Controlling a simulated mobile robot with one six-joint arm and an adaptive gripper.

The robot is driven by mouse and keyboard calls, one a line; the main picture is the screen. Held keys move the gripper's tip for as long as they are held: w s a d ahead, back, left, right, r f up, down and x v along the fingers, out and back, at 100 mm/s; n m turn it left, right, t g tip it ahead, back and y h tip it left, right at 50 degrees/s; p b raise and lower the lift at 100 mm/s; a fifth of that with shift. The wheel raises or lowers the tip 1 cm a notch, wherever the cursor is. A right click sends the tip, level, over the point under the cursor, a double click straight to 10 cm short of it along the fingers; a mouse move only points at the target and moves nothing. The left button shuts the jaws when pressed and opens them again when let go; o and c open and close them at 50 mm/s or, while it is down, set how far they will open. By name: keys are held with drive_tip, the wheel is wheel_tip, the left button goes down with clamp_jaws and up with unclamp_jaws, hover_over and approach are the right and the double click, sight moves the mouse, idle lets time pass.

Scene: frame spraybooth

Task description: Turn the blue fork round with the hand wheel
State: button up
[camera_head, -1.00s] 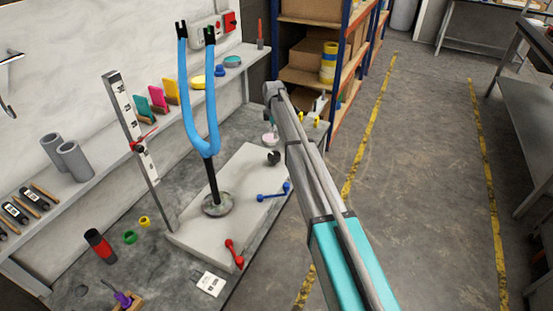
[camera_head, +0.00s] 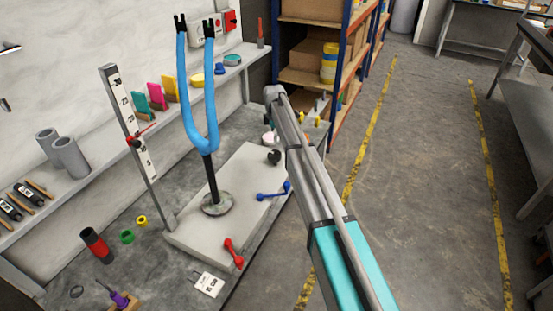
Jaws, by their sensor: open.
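The blue fork (camera_head: 208,138) stands upright, prongs up, on a black stem (camera_head: 212,180). The stem rises from a round grey disc (camera_head: 217,205) on a pale base plate (camera_head: 190,238). A black knob-like part (camera_head: 274,157), perhaps the hand wheel, sits at the plate's far right edge. A blue lever (camera_head: 273,192) is at the plate's right side, and a red lever (camera_head: 233,254) at its front. My arm reaches up from the bottom, right of the plate, apart from the fork. My gripper is not in view.
A graduated post (camera_head: 135,140) with a red pointer stands left of the fork. A blue-framed rack (camera_head: 345,65) stands behind. The floor (camera_head: 420,180) at right is clear.

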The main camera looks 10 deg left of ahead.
sight(274, 154)
drive_tip(key=shift+f+b, duration=5.15)
drive_tip(key=shift+f, duration=0.3)
drive_tip(key=c, duration=0.9)
drive_tip(key=shift+o, duration=0.2)
drive_tip(key=shift+d, duration=0.4)
drive_tip(key=shift+s+a, duration=0.1)
drive_tip(key=shift+a, duration=0.2)
drive_tip(key=shift+a+m, duration=0.1)
drive_tip(key=shift+m, duration=0.2)
